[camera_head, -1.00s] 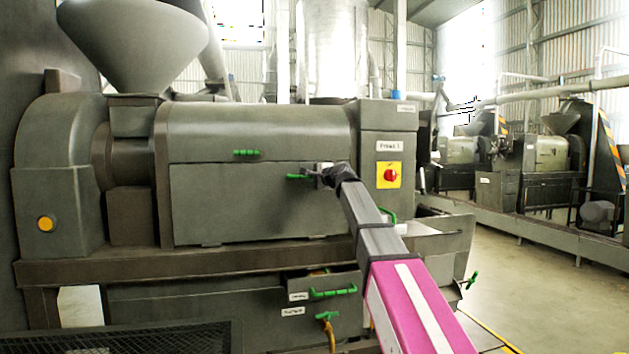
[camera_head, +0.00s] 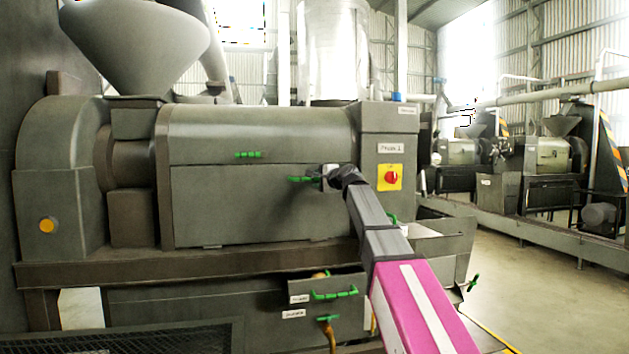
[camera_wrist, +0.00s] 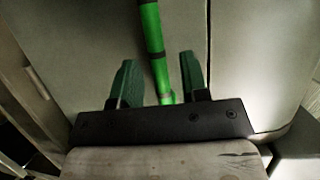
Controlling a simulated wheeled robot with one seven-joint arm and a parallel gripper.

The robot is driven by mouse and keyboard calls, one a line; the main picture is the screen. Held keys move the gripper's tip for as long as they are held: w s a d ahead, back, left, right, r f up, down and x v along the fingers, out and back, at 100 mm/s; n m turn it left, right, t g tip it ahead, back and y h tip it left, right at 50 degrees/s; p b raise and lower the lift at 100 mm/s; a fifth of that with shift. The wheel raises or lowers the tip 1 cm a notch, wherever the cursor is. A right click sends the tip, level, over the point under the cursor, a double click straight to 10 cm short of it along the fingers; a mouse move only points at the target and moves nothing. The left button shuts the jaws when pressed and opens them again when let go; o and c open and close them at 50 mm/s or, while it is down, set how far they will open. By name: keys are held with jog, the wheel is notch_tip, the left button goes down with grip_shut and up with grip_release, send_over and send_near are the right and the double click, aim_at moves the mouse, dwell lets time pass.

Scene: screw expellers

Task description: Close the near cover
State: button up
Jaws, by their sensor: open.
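The near cover (camera_head: 235,205) is the grey front panel of the press, with hinges along its lower edge. It looks upright and nearly flush with the body; I cannot tell whether a gap is left. Its green handle (camera_head: 302,179) is at the upper right. My gripper (camera_head: 322,178) is at the right end of this handle, partly hidden by my wrist. In the wrist view my gripper (camera_wrist: 155,60) has its two dark green fingers apart. The bright green handle (camera_wrist: 153,40) runs between them, with space on both sides.
The upper cover (camera_head: 260,130) with a small green handle lies above. A red knob on a yellow plate (camera_head: 390,177) is to the right of my gripper. Below are a drawer (camera_head: 325,285) with a green handle and a tap (camera_head: 328,325). Open floor lies at right.

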jog(key=v, duration=0.7)
jog(key=shift+s+d, duration=0.25)
jog(key=shift+s, duration=0.1)
jog(key=s+d+f+n+g+h, duration=0.2)
jog(key=s+f, duration=0.1)
jog(key=f, duration=1)
jog(key=s+d+f+n+g+h, duration=0.1)
jog(key=s+d+f+g+h, duration=0.15)
jog(key=f, duration=1.05)
jog(key=s+d+f+n+g+h, duration=0.1)
jog(key=s+d+f+n+g, duration=0.15)
jog(key=f, duration=1.05)
jog(key=s+d+f+n+g+h, duration=0.2)
jog(key=s+d+f, duration=0.3)
jog(key=s+f, duration=0.5)
jog(key=s+d+f+n+g+h, duration=0.3)
jog(key=s+d+f+g, duration=0.1)
jog(key=s+f, duration=0.7)
notch_tip(320, 180, down, 3)
jog(key=shift+d+f, duration=0.1)
jog(key=shift+d, duration=0.35)
